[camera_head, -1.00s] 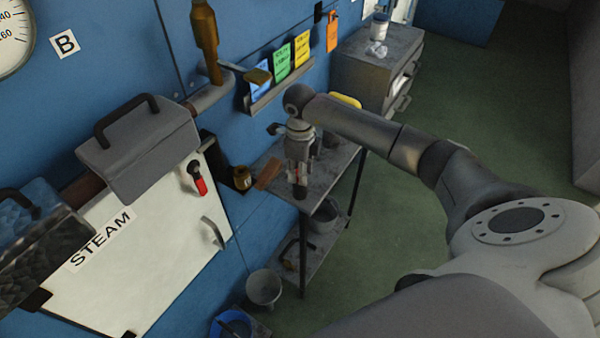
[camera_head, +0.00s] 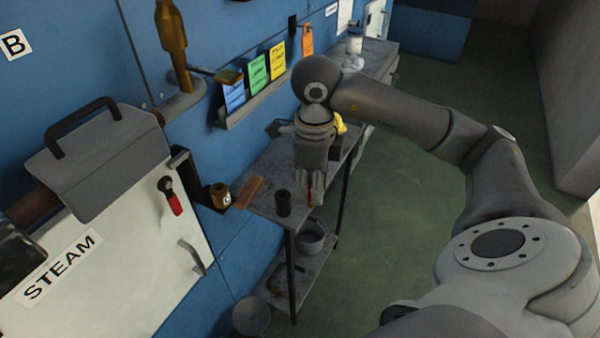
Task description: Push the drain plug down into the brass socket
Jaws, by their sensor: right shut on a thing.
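My right gripper (camera_head: 309,190) points down over the near end of the grey metal table. Its fingers are closed on a narrow thing with a red part (camera_head: 309,188), mostly hidden between them; I cannot tell whether it is the drain plug. A dark upright cylinder (camera_head: 283,204) stands on the table just left of the fingers, apart from them. A small brass piece (camera_head: 219,194), which looks like the brass socket, sits on a dark wall bracket left of the table, and its opening is unclear. My left gripper is out of view.
A brown flat block (camera_head: 248,192) lies at the table's left edge (camera_head: 262,212). A grey pot (camera_head: 310,238) is on the shelf below. A card rack (camera_head: 250,103) and a brass valve pipe (camera_head: 172,45) project from the blue wall. Open floor lies right of the table.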

